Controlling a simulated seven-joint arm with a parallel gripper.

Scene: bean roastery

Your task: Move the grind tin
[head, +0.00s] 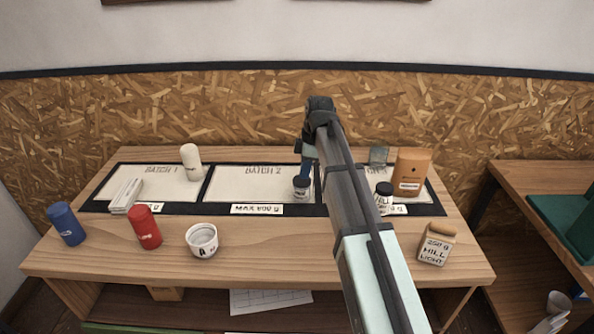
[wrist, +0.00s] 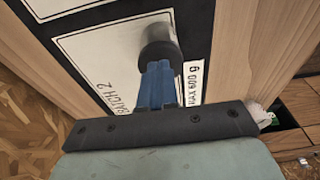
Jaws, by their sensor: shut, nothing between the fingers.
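No label that I can read says grind tin, so I cannot tell for certain which container it is. A small jar with a dark lid (head: 302,187) stands at the right of the Batch 2 area. My gripper (head: 306,174) has its blue fingers shut and empty, pointing down right at this jar. In the wrist view the shut fingers (wrist: 157,68) overlap the dark round lid (wrist: 160,38); whether they touch it is unclear. A similar dark-lidded jar (head: 384,190) stands in the right area, partly behind my arm.
The board (head: 240,185) has three areas; my arm hides much of the third.

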